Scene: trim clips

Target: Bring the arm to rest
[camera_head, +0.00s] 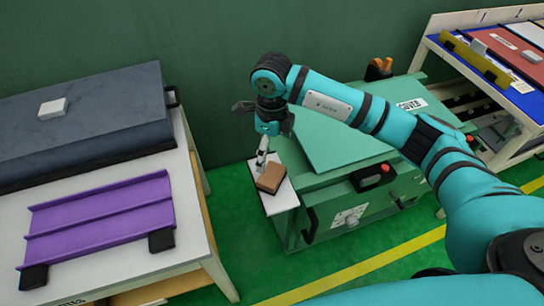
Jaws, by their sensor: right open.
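My right arm, teal with black bands, reaches in from the right and bends down at the wrist. The block lies on a small white shelf (284,200) at the left side of a green machine (325,197). My left gripper is not in view.
A white table (190,233) at the left holds a purple ridged panel (100,218) and a dark slab (90,130) with a small white block (53,107). A rack with coloured panels (500,55) stands at the upper right. Green floor with a yellow line (375,262) lies between.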

